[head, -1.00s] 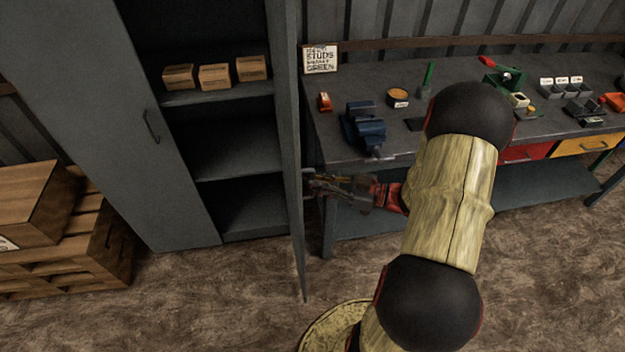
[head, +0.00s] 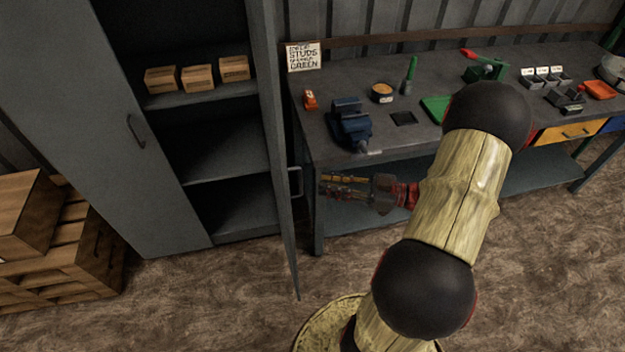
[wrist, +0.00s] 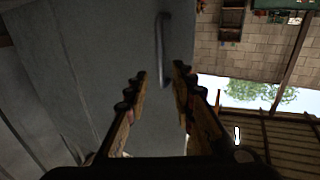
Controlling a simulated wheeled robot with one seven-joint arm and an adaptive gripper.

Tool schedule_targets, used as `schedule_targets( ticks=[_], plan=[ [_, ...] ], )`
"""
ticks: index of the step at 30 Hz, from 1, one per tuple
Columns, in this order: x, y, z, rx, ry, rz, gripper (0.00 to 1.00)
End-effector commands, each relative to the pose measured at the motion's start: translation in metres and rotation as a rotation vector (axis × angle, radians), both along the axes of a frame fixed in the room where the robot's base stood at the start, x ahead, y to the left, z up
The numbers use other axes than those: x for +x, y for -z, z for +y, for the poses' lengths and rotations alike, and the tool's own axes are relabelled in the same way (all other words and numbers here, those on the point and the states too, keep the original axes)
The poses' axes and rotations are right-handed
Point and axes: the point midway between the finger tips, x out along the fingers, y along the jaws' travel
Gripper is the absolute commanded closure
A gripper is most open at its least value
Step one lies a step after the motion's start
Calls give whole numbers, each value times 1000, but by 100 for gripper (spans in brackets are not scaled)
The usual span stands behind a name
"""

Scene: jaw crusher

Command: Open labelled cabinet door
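The grey cabinet's right door (head: 278,150) stands swung open, seen nearly edge-on in the head view. Its bar handle (head: 296,182) sticks out on the right side, and this handle also shows in the wrist view (wrist: 163,48) on the door's outer face (wrist: 100,60). My gripper (head: 322,186) is just right of the handle, apart from it. In the wrist view its fingers (wrist: 160,72) are spread with nothing between them, and the handle lies beyond the tips. The left door (head: 85,130) is also open, with its own handle (head: 136,131). No label on the doors is readable.
Several small boxes (head: 198,78) sit on the cabinet's upper shelf. A workbench (head: 330,72) with a blue vise (head: 350,125) and a lettered sign (head: 304,56) stands close right of the door, near my arm. Wooden crates (head: 60,245) stand at left. The floor in front is clear.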

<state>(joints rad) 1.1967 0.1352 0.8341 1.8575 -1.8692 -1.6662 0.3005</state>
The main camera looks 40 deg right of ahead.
Motion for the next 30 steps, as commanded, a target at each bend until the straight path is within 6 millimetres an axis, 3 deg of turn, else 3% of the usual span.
schedule_targets(
  ticks=[9, 30],
  plan=[
    [-27, 0, -22, 1, 0, 1, 75],
    [-28, 3, -24, -14, 3, 3, 75]
  ],
)
